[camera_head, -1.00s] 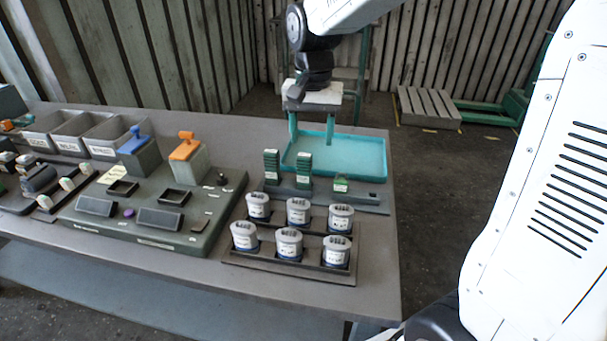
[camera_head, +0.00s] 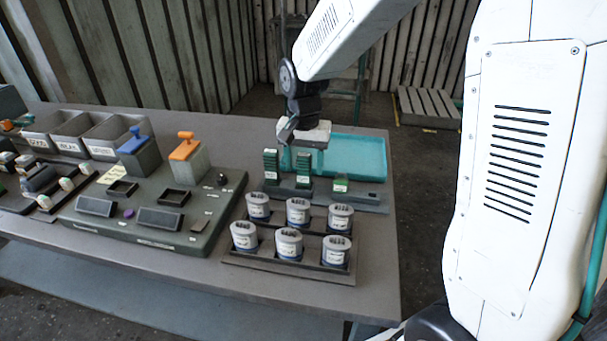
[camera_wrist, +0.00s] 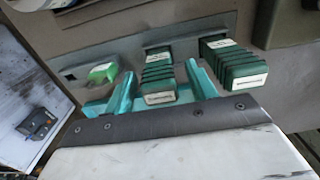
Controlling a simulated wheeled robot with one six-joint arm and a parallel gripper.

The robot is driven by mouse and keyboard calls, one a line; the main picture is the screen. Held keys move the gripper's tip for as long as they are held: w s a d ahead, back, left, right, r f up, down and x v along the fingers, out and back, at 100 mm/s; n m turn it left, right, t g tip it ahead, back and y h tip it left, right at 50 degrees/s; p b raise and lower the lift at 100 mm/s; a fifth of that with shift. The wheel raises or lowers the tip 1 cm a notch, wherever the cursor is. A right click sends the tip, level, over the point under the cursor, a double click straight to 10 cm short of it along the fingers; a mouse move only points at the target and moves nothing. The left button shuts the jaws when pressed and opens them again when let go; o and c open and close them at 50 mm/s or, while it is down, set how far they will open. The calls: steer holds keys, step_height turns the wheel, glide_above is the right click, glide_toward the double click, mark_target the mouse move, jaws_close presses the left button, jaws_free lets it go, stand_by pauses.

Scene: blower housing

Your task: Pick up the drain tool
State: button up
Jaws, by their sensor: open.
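I cannot tell for certain which object is the drain tool. My gripper (camera_head: 301,157) hangs over the near edge of the teal tray, above the rack of green cards. In the wrist view its two teal fingers (camera_wrist: 160,95) are apart, with a stack of green labelled cards (camera_wrist: 159,80) seen between and beyond them. A second green stack (camera_wrist: 230,62) stands to the right there, and a small green piece (camera_wrist: 103,72) lies in a slot to the left. The gripper appears empty; whether the fingers touch the middle stack is unclear.
Several grey-white cups (camera_head: 289,243) stand in a dark holder in front of the rack (camera_head: 372,201). The teal tray (camera_head: 358,157) lies behind it. Grey bins (camera_head: 112,133) stand farther left.

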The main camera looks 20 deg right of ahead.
steer(key=c, duration=0.9)
